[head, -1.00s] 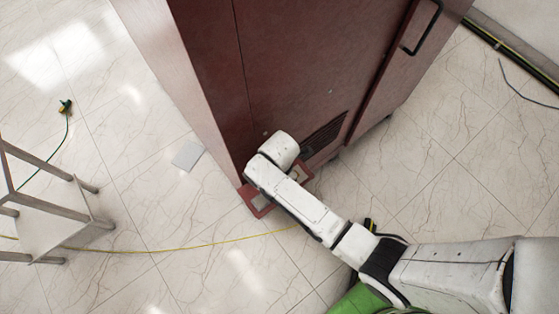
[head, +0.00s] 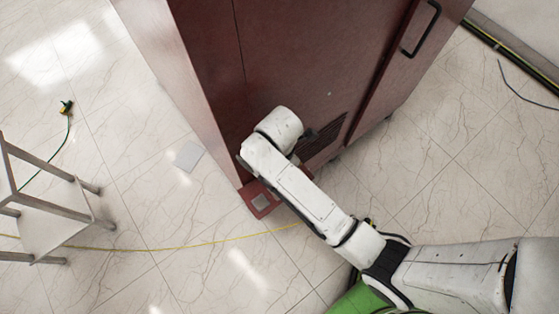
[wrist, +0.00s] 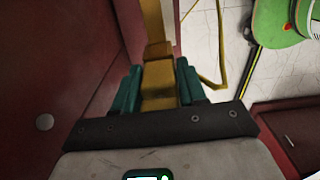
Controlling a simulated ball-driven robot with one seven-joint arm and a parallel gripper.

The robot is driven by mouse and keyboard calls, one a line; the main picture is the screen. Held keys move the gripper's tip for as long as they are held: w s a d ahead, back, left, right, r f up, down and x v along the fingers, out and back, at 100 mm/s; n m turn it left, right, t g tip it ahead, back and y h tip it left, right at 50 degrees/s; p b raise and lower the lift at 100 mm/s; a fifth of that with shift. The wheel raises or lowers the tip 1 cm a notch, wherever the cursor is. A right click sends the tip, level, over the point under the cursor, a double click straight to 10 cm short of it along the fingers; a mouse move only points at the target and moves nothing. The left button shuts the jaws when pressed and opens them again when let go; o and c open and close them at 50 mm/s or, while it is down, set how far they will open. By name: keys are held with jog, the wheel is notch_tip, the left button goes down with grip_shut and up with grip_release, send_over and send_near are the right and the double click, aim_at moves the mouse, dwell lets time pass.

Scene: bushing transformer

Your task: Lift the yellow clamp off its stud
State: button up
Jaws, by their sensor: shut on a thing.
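In the wrist view, my gripper (wrist: 158,88) has its teal fingers closed on both sides of the yellow clamp (wrist: 158,78). A yellow strip or cable runs from the clamp up and out of the picture, and another yellow length (wrist: 207,78) loops to the right. I cannot make out the stud, or whether the clamp is clear of it. In the head view, my white wrist is by the lower front of the dark red cabinet (head: 290,60). It hides the clamp and the fingertips there.
A red bracket with a grey square (head: 260,200) sits at the cabinet's foot. A yellow cable (head: 180,246) crosses the floor. A metal stand (head: 50,220) is at left, with a green cable and plug (head: 66,107) beyond it. The tiled floor between is mostly clear.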

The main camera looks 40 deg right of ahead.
jog(key=shift+r+p, duration=3.1)
jog(key=shift+r, duration=0.2)
jog(key=shift+f, duration=0.15)
